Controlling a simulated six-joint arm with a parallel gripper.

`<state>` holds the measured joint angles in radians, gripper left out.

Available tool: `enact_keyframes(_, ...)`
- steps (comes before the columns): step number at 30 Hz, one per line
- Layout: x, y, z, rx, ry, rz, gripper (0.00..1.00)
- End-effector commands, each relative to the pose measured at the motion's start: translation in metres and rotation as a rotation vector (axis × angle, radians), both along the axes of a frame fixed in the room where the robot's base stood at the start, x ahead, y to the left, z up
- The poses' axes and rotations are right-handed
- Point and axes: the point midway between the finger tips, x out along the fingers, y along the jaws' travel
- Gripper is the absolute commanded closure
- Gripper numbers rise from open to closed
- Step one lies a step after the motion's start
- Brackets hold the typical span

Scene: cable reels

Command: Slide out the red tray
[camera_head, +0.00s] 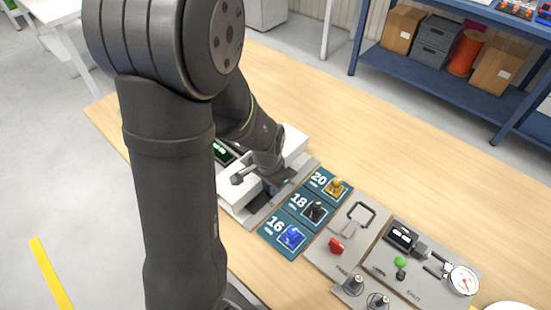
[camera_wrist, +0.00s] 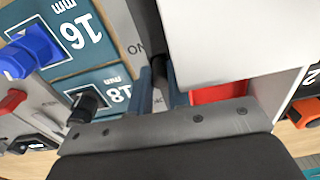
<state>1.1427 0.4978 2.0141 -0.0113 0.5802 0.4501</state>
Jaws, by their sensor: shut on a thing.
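The red tray (camera_wrist: 218,92) shows in the wrist view as a narrow red strip under the edge of a white housing (camera_wrist: 225,40). My gripper (camera_wrist: 160,84) has its two bluish fingers close together just left of the red strip. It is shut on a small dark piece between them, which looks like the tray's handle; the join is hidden. In the head view my gripper (camera_head: 277,186) is low at the front of the white machine (camera_head: 236,192). The red tray cannot be made out there, and my arm covers part of the machine.
Teal plates marked 16, 18 and 20 carry a blue piece (camera_head: 291,237), a black piece (camera_head: 315,211) and a yellow piece (camera_head: 336,187), close to my gripper. Further right are a red knob (camera_head: 336,245), a green knob (camera_head: 400,262) and a gauge (camera_head: 463,279). The table behind is clear.

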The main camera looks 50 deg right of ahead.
Motion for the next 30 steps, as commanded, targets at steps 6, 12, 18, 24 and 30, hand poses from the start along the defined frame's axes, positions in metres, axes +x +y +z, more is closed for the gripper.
enact_keyframes(6,0.0,0.025,-0.002,0.055,0.015,0.019,0.74)
enact_keyframes(12,0.0,0.025,-0.002,0.054,0.014,0.019,0.69)
enact_keyframes(18,0.001,0.024,0.017,0.05,0.012,0.019,0.65)
enact_keyframes(24,0.0,0.024,0.052,0.051,0.012,0.019,0.63)
enact_keyframes(30,0.0,0.024,0.067,0.052,0.013,0.02,0.63)
